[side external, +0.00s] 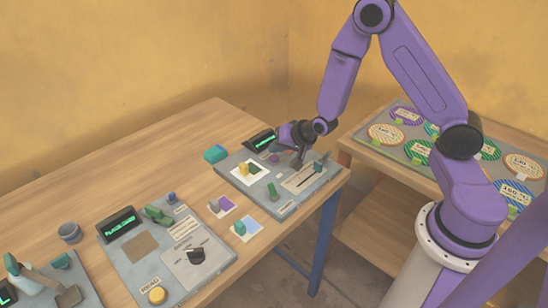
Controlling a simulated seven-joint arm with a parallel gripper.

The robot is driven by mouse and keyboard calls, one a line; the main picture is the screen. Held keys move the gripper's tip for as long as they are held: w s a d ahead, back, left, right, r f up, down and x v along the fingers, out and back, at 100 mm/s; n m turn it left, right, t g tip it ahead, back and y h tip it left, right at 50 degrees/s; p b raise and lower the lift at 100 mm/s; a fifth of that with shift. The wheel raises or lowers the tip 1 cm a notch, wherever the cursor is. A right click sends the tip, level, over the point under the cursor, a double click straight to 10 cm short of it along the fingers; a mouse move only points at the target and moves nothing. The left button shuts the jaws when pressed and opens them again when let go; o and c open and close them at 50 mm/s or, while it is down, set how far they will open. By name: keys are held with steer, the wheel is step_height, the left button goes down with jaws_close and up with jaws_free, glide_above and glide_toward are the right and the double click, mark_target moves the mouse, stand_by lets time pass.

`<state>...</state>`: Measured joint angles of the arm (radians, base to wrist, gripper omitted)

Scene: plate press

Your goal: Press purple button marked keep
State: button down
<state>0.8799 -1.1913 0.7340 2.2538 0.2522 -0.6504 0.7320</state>
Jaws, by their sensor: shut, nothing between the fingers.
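A small purple round button (274,159) shows on the grey panel (232,178) at the right end of the wooden table. I cannot read any marking beside it. My gripper (300,162) is shut and empty, pointing down over the same panel, just right of the purple button. I cannot tell whether its tips touch the panel.
The panel also carries a green-lit display (262,141), a yellow block (244,169), a green knob (272,191) and a slider slot (299,181). Left of it stands another panel with a black dial (196,256) and yellow button (157,295). A side shelf holds several labelled plates (386,134).

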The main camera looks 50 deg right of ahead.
mark_target(277, 159)
steer(key=shift+f, duration=0.15)
steer(key=shift+f, duration=0.25)
steer(key=shift+f, duration=0.35)
stand_by(0.7)
stand_by(0.3)
steer(key=shift+r, duration=0.8)
steer(key=shift+r, duration=2.5)
steer(key=shift+a, duration=0.1)
